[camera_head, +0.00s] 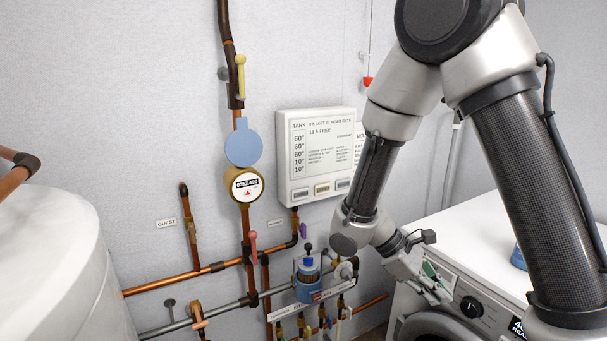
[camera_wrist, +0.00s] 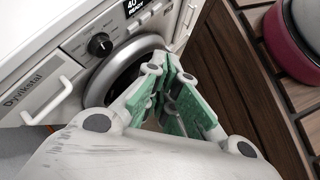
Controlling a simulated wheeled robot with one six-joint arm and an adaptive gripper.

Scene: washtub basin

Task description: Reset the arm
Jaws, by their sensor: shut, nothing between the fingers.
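My arm reaches down from the upper right of the head view. My gripper (camera_head: 435,285) is low in front of the washing machine (camera_head: 460,230), close to its control panel in the picture. The gripper also shows in the wrist view (camera_wrist: 168,70), its green-padded fingers pointing toward the machine's round door (camera_wrist: 112,72). The gripper is shut with nothing held. I cannot tell the exact gap between the fingertips and the machine.
A white tank (camera_head: 50,265) stands at the left. Copper pipes, a meter (camera_head: 246,184) and a wall panel (camera_head: 285,165) are on the wall behind. In the wrist view, a dark red round vessel (camera_wrist: 298,42) sits on wooden slats (camera_wrist: 228,75).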

